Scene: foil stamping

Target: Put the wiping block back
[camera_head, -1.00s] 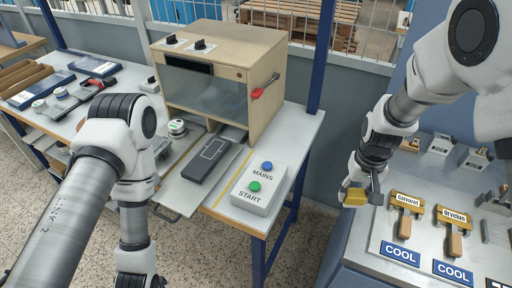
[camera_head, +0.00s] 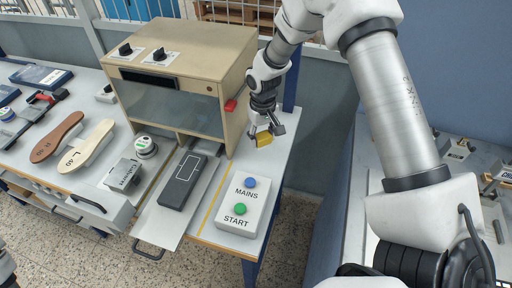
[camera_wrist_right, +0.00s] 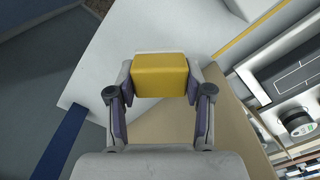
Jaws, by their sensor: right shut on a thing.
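The yellow wiping block (camera_head: 264,141) is between the fingers of my right gripper (camera_head: 265,131). The gripper is shut on it, and the block fills the gap between the fingers in the right wrist view (camera_wrist_right: 160,75). Gripper and block are at the right end of the workbench (camera_head: 284,148), just right of the wooden-sided machine (camera_head: 189,73) and behind the MAINS/START box (camera_head: 243,205). I cannot tell whether the block touches the bench top.
A dark plate (camera_head: 183,181) lies on the pulled-out slide in front of the machine. Shoe soles (camera_head: 88,145) and a small grey block (camera_head: 124,174) lie left. The bench top around the held block is clear.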

